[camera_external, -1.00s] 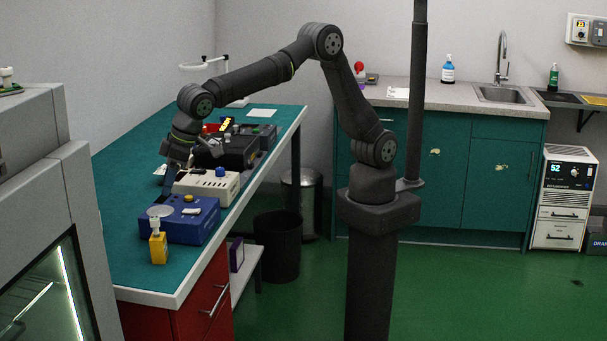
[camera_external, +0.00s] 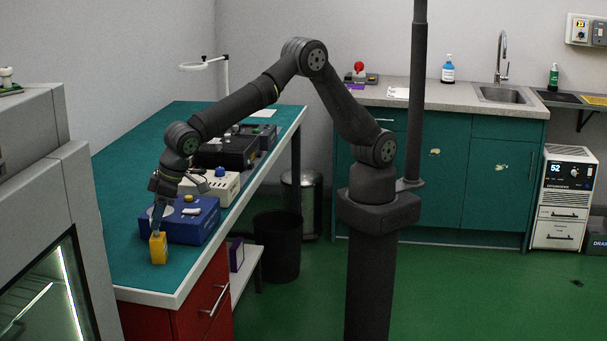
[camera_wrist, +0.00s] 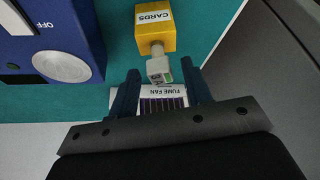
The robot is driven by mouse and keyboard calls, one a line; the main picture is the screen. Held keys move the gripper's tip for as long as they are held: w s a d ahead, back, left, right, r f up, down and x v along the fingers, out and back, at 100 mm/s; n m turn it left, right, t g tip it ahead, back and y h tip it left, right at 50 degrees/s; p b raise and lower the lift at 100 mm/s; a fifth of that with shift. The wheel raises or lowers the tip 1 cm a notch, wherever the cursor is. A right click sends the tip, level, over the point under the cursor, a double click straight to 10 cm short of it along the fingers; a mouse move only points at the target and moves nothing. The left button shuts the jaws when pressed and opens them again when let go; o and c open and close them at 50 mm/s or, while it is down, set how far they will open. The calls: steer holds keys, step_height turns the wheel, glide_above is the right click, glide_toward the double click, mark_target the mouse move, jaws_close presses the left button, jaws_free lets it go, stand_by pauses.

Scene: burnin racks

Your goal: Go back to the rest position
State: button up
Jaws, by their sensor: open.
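My gripper (camera_external: 157,226) is low over the front of the teal bench, just above a yellow box (camera_external: 158,250). In the wrist view, my gripper (camera_wrist: 161,74) has its two blue fingers apart with nothing clamped between them. The yellow box also shows there (camera_wrist: 156,28), labelled CARDS. A small white piece (camera_wrist: 158,69) with a printed code sits at the box's near side, at the opening between my fingertips. I cannot tell whether the fingers touch it. A label reading FUME FAN (camera_wrist: 160,90) shows between the fingers.
A blue device (camera_external: 190,226) with a round disc stands right beside my gripper. A cream device (camera_external: 222,186) and a black device (camera_external: 225,152) stand behind it. A lamp arm (camera_external: 222,72) rises at the back. A grey cabinet (camera_external: 75,180) stands close on the left. Space above the bench is open.

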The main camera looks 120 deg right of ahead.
steer(key=shift+x, duration=1.05)
steer(key=shift+w+r, duration=0.15)
steer(key=shift+r, duration=1.75)
steer(key=shift+f, duration=0.15)
